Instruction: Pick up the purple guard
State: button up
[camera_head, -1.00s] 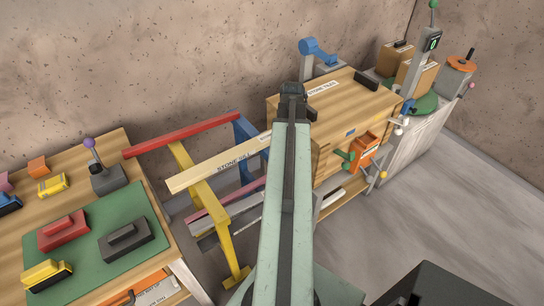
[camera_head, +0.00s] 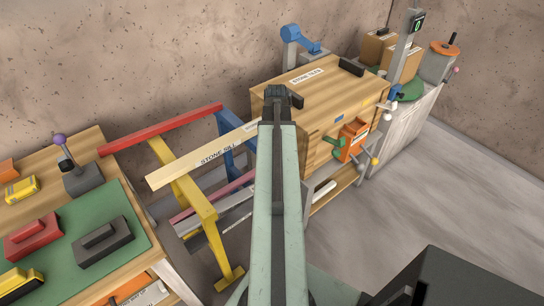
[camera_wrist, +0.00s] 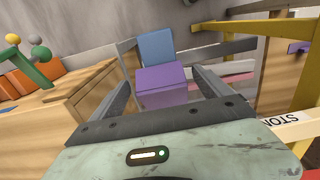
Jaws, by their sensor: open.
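A purple box-shaped piece (camera_wrist: 162,86), which looks like the purple guard, shows in the wrist view ahead of my gripper (camera_wrist: 163,74). The two dark fingers are apart, one to each side of it in the picture. I cannot tell whether they reach around it, and I see no grip on it. A blue block (camera_wrist: 156,46) stands just behind it. In the head view my gripper (camera_head: 278,92) is at the far end of my arm, by the wooden cabinet, and I do not see the purple piece there.
The wooden cabinet (camera_head: 318,96) bears an orange vise (camera_head: 353,139) on its front. Left of my arm are a yellow trestle (camera_head: 185,185) and a pale stone sill beam (camera_head: 205,158). A workbench (camera_head: 45,160) with a green mat stands further left. Grey floor (camera_head: 430,190) is free at right.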

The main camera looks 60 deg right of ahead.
jog(key=shift+r, duration=0.1)
jog(key=shift+c, duration=0.6)
jog(key=c, duration=1.3)
notch_tip(320, 180, up, 10)
jog(key=p, duration=1)
jog(key=shift+r, duration=0.1)
